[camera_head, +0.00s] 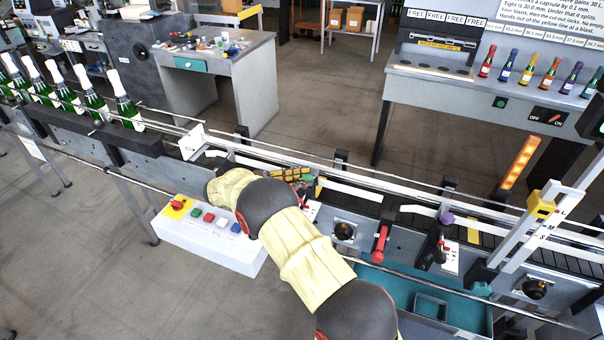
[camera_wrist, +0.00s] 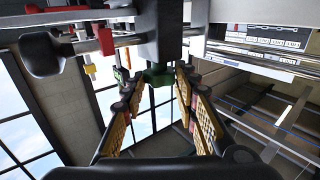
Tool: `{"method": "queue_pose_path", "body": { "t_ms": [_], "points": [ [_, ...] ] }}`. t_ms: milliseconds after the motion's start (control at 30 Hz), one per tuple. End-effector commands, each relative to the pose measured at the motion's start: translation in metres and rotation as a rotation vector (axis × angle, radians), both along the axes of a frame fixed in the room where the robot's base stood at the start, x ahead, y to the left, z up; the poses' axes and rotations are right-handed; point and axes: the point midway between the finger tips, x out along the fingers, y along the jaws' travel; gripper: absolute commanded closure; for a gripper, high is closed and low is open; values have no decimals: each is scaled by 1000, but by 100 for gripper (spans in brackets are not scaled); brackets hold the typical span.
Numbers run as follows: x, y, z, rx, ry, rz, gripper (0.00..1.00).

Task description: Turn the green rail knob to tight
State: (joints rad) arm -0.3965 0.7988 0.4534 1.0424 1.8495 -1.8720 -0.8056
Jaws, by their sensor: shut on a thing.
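The green rail knob (camera_wrist: 158,77) shows in the wrist view at the end of a dark post. My gripper (camera_wrist: 156,86) has its yellow-padded fingers on either side of the knob and is shut on it. In the head view my gripper (camera_head: 291,175) is at the conveyor's near rail, and my arm covers much of that spot. The knob's pointer or tight mark cannot be read in either view.
A red lever (camera_head: 381,243) and a purple knob (camera_head: 446,219) sit farther right along the conveyor. A white button box (camera_head: 208,240) stands left of my arm. Foil-topped green bottles (camera_head: 124,101) line the conveyor at left. A teal tray (camera_head: 465,312) lies below right.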

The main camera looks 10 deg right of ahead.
Motion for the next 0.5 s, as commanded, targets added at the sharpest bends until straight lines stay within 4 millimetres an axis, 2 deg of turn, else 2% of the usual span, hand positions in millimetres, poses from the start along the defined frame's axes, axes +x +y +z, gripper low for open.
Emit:
{"method": "queue_pose_path", "body": {
  "t_ms": [33, 500],
  "points": [
    [3, 0, 8, -2, -5, -14, 96],
    [5, -1, 11, -2, -7, -149, 96]
  ]
}}
